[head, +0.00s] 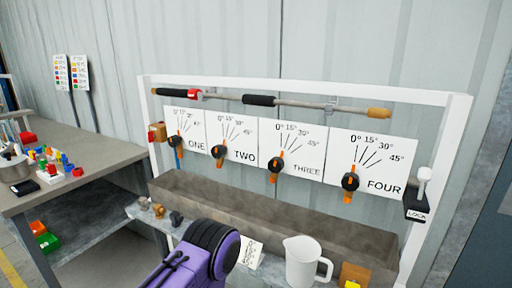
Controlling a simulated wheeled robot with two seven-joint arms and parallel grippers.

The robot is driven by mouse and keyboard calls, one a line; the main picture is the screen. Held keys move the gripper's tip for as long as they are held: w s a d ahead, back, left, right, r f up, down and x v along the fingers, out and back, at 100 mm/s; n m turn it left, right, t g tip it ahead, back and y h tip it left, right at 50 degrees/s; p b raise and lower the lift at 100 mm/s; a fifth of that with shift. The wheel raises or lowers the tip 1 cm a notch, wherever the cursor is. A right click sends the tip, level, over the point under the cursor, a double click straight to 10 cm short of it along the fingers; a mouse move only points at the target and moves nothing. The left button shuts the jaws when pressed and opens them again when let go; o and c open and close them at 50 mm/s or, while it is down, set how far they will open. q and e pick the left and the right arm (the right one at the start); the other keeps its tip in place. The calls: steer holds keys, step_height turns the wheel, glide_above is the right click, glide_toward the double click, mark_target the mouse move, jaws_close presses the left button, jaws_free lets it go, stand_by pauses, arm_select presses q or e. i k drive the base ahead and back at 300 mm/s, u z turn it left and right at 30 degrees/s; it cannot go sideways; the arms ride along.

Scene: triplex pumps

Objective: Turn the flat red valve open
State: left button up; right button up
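A small red piece (194,94) sits near the left end of the long bar along the top of the white frame, beside a black grip. It may be the flat red valve, but it is too small to tell its shape or setting. A small orange-brown box with a red part (155,132) is on the frame's left post. No gripper fingers show in the head view. A purple and black part (205,255) at the bottom centre looks like one of my arm links; I cannot tell which arm.
Four dial panels with black and orange knobs (350,182) hang above a brown trough (270,215). A white jug (303,262) and a paper note (250,254) are below. A lock switch (418,212) is at right. A cluttered workbench (85,148) stands left.

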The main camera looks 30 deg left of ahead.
mark_target(150, 135)
steer(key=u, duration=2.2)
steer(key=k, duration=1.2)
steer(key=u, duration=0.8)
steer(key=i, duration=1.75)
steer(key=z, duration=1.45)
steer(key=i, duration=0.85)
steer(key=z, duration=0.9)
